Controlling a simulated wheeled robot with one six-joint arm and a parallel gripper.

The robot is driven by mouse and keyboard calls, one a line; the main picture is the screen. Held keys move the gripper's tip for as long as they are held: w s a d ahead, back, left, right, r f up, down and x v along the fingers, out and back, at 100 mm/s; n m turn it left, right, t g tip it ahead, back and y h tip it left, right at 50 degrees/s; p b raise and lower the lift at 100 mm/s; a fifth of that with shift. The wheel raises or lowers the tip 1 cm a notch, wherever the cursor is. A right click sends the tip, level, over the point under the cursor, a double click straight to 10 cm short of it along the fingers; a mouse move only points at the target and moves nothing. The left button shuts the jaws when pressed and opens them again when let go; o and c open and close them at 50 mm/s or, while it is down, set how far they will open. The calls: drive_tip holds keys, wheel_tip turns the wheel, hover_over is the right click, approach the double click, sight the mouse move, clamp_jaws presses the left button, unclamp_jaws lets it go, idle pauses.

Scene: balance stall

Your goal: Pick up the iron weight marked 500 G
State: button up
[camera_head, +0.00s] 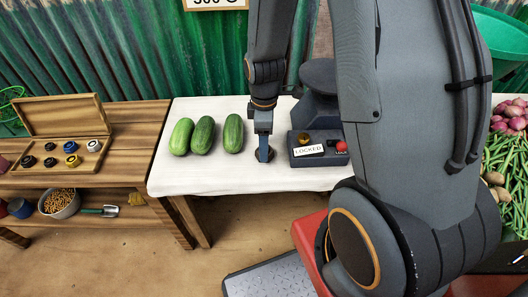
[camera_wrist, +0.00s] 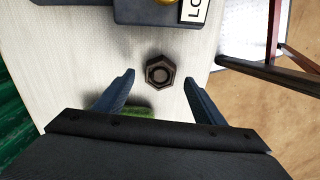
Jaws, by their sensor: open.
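A dark brown hexagonal iron weight (camera_wrist: 160,72) stands on the white cloth, with a round recess in its top. I cannot read a mark on it. In the head view its dark edge (camera_head: 272,155) shows at the gripper's tip, and the rest is hidden. My gripper (camera_wrist: 159,78) is open and empty, pointing down. In the wrist view the weight appears between the two fingertips, with a gap on each side. My gripper also shows in the head view (camera_head: 264,152), close over the weight. I cannot tell the exact height.
A grey balance base (camera_head: 305,160) with a "LOCKED" label stands just right of the weight. Several green cucumbers (camera_head: 202,135) lie to the left on the cloth. A wooden box (camera_head: 50,160) of smaller weights is on the left table. Onions (camera_head: 512,115) and beans (camera_head: 508,155) are far right.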

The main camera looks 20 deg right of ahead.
drive_tip(key=shift+f, duration=1.15)
drive_tip(key=c, duration=1.6)
drive_tip(key=shift+o, duration=0.2)
drive_tip(key=shift+r, duration=0.1)
